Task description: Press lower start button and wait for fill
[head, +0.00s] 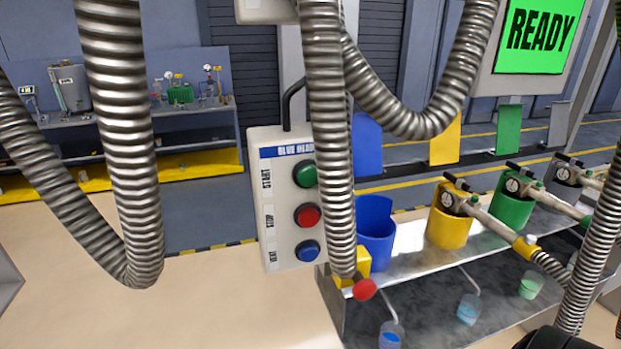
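A pale control box (258,190) hangs from a black cable in the middle of the head view, tilted slightly, with a blue label strip on top. Its face carries a green START button (305,174), a red STOP button (307,215) and a blue VENT button (308,251). A corrugated metal hose hangs in front of the box's right edge and hides part of the label. The bottom of another pale box (265,12) shows above, its face out of view. A green screen (540,36) reads READY. Neither gripper can be made out.
Corrugated hoses (128,140) hang across the left and centre. A metal rack at right has blue (375,235), yellow (450,228) and green (513,210) holders, some with nozzles. A red knob (365,289) sits near the rack's left end. The beige surface (150,310) at lower left is clear.

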